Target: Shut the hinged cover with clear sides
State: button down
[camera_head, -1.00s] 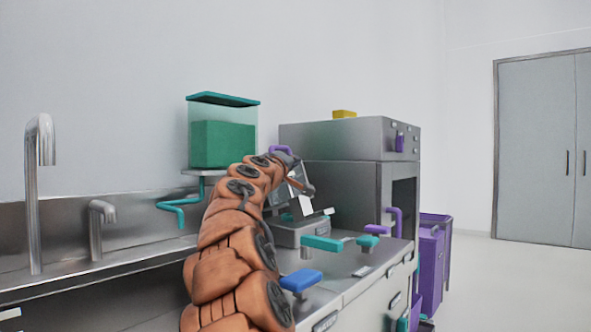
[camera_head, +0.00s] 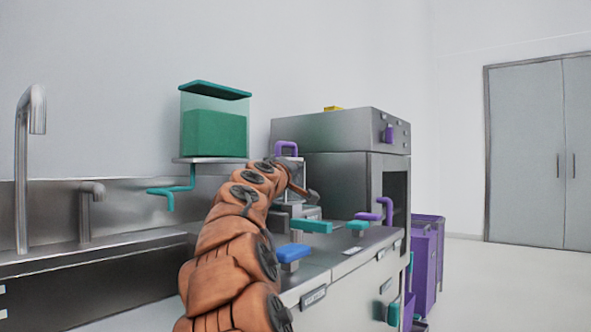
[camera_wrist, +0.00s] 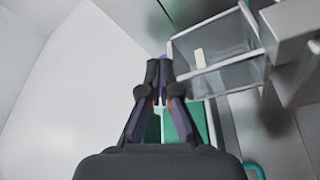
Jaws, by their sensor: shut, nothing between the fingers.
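The hinged cover with clear sides (camera_wrist: 213,55) shows in the wrist view as a framed see-through box, just right of and beyond my fingertips. In the head view, my arm hides most of the cover; a purple handle (camera_head: 286,147) shows above a pale clear part there. How far the cover stands open is hard to tell. My gripper (camera_wrist: 158,68) is shut and empty, with its dark fingers together close beside the cover's near left edge. I cannot tell whether they touch it. In the head view, the gripper (camera_head: 309,193) is partly behind my arm.
A green-filled clear container (camera_head: 213,132) sits on a shelf at left. A grey oven-like unit (camera_head: 340,133) stands behind the cover. Teal (camera_head: 311,226) and blue (camera_head: 292,252) levers stick up from the counter. Purple bins (camera_head: 425,258) stand at right, beside open floor.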

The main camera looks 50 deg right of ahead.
dwell(0.4)
jog(key=v, duration=1.2)
jog(key=shift+r, duration=0.15)
